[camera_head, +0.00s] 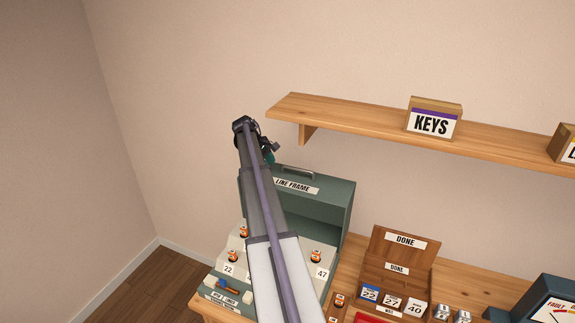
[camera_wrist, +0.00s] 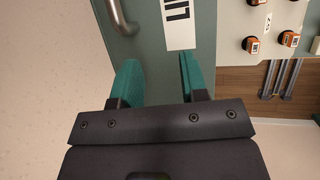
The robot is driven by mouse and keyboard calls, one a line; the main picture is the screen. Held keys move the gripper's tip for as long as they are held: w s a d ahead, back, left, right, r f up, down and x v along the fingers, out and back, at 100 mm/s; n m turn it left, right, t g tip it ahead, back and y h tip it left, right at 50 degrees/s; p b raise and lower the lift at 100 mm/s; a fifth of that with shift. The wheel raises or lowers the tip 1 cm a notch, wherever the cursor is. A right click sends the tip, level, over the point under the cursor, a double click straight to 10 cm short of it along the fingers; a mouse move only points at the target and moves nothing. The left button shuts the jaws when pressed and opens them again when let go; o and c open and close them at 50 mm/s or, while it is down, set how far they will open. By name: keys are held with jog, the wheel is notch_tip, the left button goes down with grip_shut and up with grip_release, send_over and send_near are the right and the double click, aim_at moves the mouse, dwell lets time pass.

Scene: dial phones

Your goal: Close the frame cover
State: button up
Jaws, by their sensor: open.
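The green line frame cover (camera_head: 338,190) is up, with a "LINE FRAME" label and a metal handle (camera_head: 297,171) along its top. The pale socket panel (camera_head: 322,258) below it is uncovered, and my arm hides its middle. My gripper (camera_head: 268,152) is by the cover's upper left part, mostly hidden behind my arm. In the wrist view my gripper (camera_wrist: 158,75) is open, its teal fingers apart over the green cover (camera_wrist: 147,60), with nothing between them. The handle (camera_wrist: 120,18) lies beyond the left finger and the label (camera_wrist: 180,22) beyond the right; neither looks gripped.
A wooden shelf (camera_head: 370,127) with a "KEYS" box (camera_head: 433,118) juts out above and right of the cover. A brown "DONE" rack (camera_head: 398,262) with number tags stands right of the frame. A dial meter (camera_head: 545,302) is at the far right. Left of the frame is open.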

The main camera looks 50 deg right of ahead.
aim_at(289, 167)
jog(key=s+d, duration=0.5)
jog(key=s, duration=0.1)
jog(key=shift+d, duration=0.25)
jog(key=shift+s+d+f+b, duration=0.1)
jog(key=shift+d+f+b, duration=0.05)
jog(key=shift+f+b, duration=0.45)
jog(key=shift+r, duration=0.1)
grip_shut()
